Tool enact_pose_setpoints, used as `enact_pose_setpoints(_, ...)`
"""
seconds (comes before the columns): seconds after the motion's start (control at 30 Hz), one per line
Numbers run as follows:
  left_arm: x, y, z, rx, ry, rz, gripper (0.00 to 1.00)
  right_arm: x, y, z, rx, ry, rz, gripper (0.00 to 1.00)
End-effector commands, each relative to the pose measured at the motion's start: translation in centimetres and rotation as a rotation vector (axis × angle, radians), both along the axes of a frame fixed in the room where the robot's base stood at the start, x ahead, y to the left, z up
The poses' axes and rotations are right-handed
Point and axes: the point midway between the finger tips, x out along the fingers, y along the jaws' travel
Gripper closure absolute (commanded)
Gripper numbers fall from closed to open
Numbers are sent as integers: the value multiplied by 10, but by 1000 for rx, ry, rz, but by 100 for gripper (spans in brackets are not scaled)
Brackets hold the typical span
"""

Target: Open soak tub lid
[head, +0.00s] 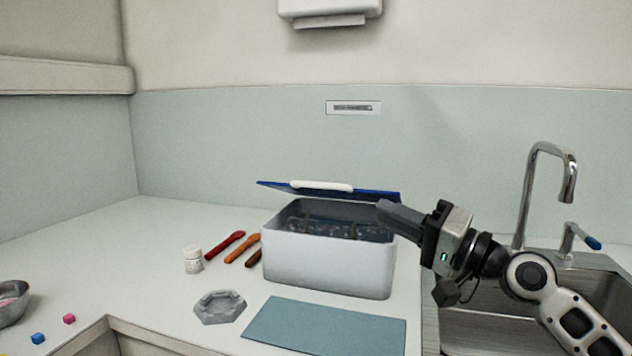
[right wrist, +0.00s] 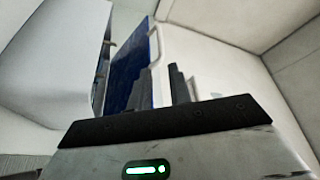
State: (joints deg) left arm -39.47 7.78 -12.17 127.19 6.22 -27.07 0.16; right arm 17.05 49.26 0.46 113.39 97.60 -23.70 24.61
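The soak tub (head: 328,265) is a white box on the counter. Its blue lid (head: 375,194) with a white handle (head: 321,186) is raised at a tilt, and the inside shows, with dark shapes in it. My right gripper (head: 383,208) reaches in from the right, its fingertips at the tub's upper right corner, just under the lid's right edge. My left gripper is not in view.
A blue-grey mat (head: 325,327) and a grey hexagonal dish (head: 219,307) lie in front of the tub. A white jar (head: 193,259) and coloured tools (head: 242,249) are left of it. A sink (head: 490,325) with a tall faucet (head: 530,195) is at right.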

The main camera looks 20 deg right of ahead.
Motion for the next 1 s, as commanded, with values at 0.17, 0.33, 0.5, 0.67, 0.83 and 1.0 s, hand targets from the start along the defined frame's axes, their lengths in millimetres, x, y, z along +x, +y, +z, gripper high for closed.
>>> enact_pose_setpoints(0.17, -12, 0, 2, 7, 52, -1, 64, 29, 22, 15, 1, -4, 2, 80)
enact_pose_setpoints(0.33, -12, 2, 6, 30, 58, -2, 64, 59, 44, 22, 2, -2, 2, 80)
enact_pose_setpoints(0.5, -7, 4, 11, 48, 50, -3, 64, 86, 63, 27, 0, -2, 1, 80)
enact_pose_setpoints(0.67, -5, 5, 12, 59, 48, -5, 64, 104, 76, 29, -2, 0, 1, 80)
enact_pose_setpoints(0.83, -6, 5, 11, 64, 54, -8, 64, 112, 82, 31, -3, 0, 2, 80)
enact_pose_setpoints(1.0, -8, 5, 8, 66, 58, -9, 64, 114, 83, 30, -4, 0, 1, 80)
